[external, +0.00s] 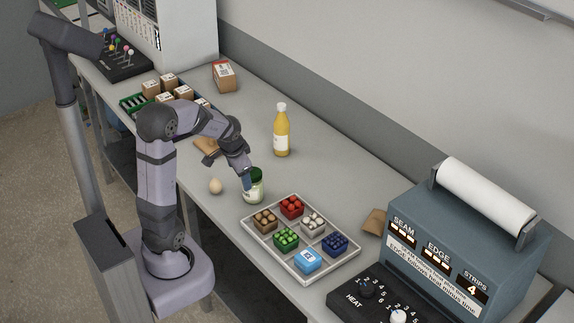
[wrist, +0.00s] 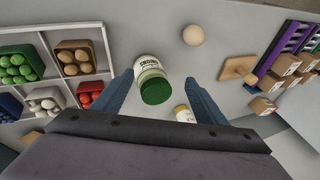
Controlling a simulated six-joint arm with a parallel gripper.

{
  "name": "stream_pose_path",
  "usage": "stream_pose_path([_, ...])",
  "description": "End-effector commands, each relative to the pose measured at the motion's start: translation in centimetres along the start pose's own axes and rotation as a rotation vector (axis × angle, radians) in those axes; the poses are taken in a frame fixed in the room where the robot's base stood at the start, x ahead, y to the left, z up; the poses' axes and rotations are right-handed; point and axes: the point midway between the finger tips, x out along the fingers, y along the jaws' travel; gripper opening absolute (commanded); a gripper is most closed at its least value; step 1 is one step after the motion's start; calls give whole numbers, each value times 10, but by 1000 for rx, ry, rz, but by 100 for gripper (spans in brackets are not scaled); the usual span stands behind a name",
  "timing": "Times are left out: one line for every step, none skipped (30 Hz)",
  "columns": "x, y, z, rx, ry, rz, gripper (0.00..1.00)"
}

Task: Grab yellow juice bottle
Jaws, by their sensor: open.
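The yellow juice bottle (external: 282,138) stands upright on the table, with a white cap and a pale label. In the wrist view only a small part of a white-and-yellow object (wrist: 184,113), apparently the bottle's top, shows above my gripper's body. My gripper (external: 247,182) is open and points down, left of and nearer the camera than the bottle, apart from it. A green-lidded jar (external: 257,191) stands right at my fingertips. In the wrist view the jar (wrist: 152,82) appears between the fingers of my gripper (wrist: 164,85); I cannot tell whether they touch it.
An egg (external: 215,186) lies left of the jar. A divided tray (external: 249,233) of small food boxes sits to the right. A wooden board (wrist: 238,68) and several cartons (external: 168,82) are on the other side. The table around the bottle is clear.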

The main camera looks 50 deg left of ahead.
Motion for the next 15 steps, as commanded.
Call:
stream_pose_path([-5,-37,-6,9,15,-51,66])
stream_pose_path([-6,-55,-8,22,25,-81,66])
stream_pose_path([-7,-79,-11,40,36,-120,66])
stream_pose_path([-6,-97,-14,48,50,-150,66])
stream_pose_path([1,-112,-18,51,72,-178,66])
stream_pose_path([12,-121,-26,46,110,-198,66])
stream_pose_path([19,-124,-33,36,143,-207,66])
stream_pose_path([26,-127,-40,25,174,-214,66])
stream_pose_path([36,-130,-49,6,218,-222,66])
stream_pose_path([42,-133,-56,-10,254,-228,66])
stream_pose_path([49,-136,-64,-24,291,-232,66])
stream_pose_path([59,-139,-73,-45,342,-235,66])
stream_pose_path([65,-142,-81,-61,383,-237,66])
stream_pose_path([72,-144,-88,-77,425,-236,66])
stream_pose_path([82,-147,-98,-101,485,-233,66])
